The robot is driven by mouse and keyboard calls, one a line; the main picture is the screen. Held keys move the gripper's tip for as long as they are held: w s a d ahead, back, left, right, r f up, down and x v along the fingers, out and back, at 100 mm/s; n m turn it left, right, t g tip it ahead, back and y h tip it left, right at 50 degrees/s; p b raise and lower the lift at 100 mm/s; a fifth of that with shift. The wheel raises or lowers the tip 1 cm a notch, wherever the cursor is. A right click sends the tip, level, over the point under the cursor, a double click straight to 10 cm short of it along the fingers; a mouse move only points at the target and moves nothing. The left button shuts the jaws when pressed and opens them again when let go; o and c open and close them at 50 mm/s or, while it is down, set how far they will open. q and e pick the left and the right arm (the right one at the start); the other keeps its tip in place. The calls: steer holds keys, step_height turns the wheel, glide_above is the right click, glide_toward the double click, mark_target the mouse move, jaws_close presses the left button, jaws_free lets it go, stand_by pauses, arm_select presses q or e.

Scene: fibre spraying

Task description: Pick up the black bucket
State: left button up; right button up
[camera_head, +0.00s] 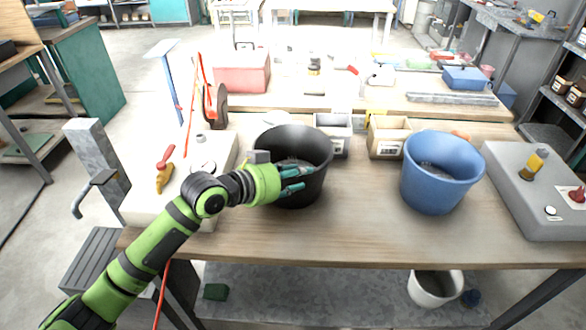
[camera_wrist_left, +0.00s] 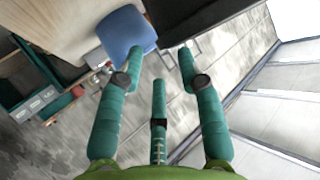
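The black bucket (camera_head: 312,150) stands upright on the wooden table in the head view, left of the blue bucket. My left gripper (camera_head: 298,178) overlaps the bucket's front side, just below its rim. The teal fingers hide part of its wall, and I cannot tell whether they touch it. In the left wrist view the three fingers of my left gripper (camera_wrist_left: 161,62) are spread with nothing between them. A dark surface, likely the black bucket (camera_wrist_left: 195,14), shows beyond the fingertips. My right gripper is not in view.
The blue bucket (camera_head: 440,178) stands to the right; it also shows in the left wrist view (camera_wrist_left: 125,32). Small bins (camera_head: 388,138) stand behind, between the buckets. A white bucket (camera_head: 436,290) stands below.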

arm_select(q)
steer(key=p+x, duration=0.1)
steer(key=x, duration=0.2)
steer(key=p+x, duration=0.1)
steer(key=x, duration=0.2)
steer(key=shift+w+a+f, duration=0.1)
steer(key=shift+w+f, duration=0.15)
steer(key=shift+w, duration=0.05)
jaws_close()
steer(key=shift+w+r, duration=0.1)
steer(key=shift+r, duration=0.15)
